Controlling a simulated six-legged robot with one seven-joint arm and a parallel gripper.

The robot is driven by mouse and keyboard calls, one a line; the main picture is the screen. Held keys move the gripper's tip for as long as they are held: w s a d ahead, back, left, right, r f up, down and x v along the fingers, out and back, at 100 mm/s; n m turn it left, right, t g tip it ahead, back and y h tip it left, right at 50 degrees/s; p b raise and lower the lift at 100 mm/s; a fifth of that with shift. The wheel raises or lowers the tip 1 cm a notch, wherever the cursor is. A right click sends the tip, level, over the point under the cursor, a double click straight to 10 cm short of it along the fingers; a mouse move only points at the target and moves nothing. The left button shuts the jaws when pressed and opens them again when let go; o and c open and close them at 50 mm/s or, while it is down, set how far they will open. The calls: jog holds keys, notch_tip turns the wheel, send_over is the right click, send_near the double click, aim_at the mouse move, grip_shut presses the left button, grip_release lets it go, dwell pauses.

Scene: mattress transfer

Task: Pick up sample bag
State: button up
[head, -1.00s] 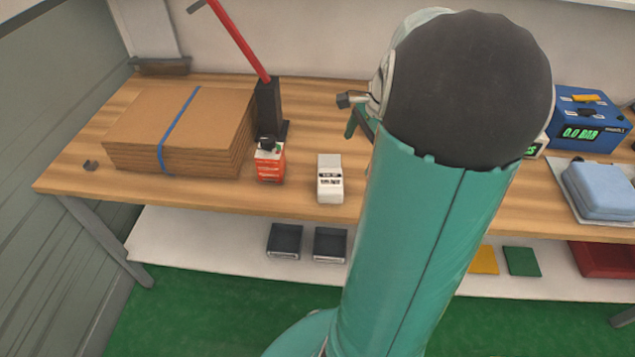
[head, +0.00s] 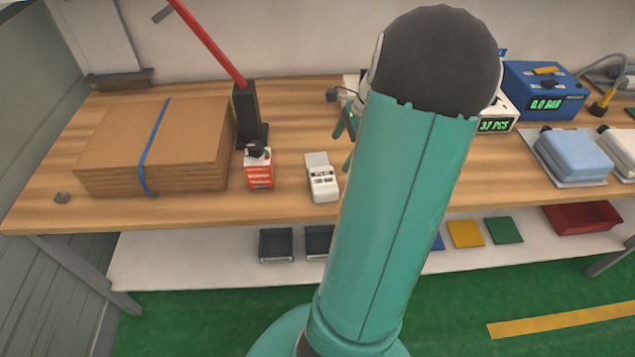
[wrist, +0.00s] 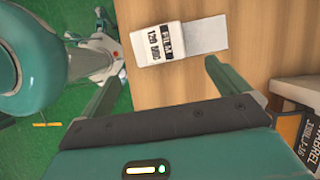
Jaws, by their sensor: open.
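A small white pack (wrist: 162,45) marked "FILM" and "120 MIC" lies on the wooden bench, with a pale flat sheet (wrist: 205,34) at its right end. It may be the sample bag; I cannot tell for sure. In the head view the pack (head: 323,184) is near the bench's front edge, left of my arm. My gripper (wrist: 165,66) is open and empty in the wrist view, its two green fingers apart on either side just below the pack. Whether they are level with it is unclear. In the head view my arm hides most of the gripper.
A cardboard stack (head: 160,140) with a blue strap stands at the left, beside a red-and-white box (head: 259,170) and black post (head: 248,118). A blue meter (head: 545,92) and light-blue folded item (head: 572,155) are at the right. A shelf (head: 180,262) runs below.

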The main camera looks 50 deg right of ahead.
send_over(324, 179)
jog(key=s+d, duration=0.2)
notch_tip(324, 179, down, 6)
jog(key=shift+w+d+r, duration=0.1)
jog(key=x, duration=0.6)
jog(key=shift+w+a, duration=0.2)
jog(key=shift+a, duration=0.05)
jog(key=shift+c, duration=0.4)
jog(key=c, duration=0.7)
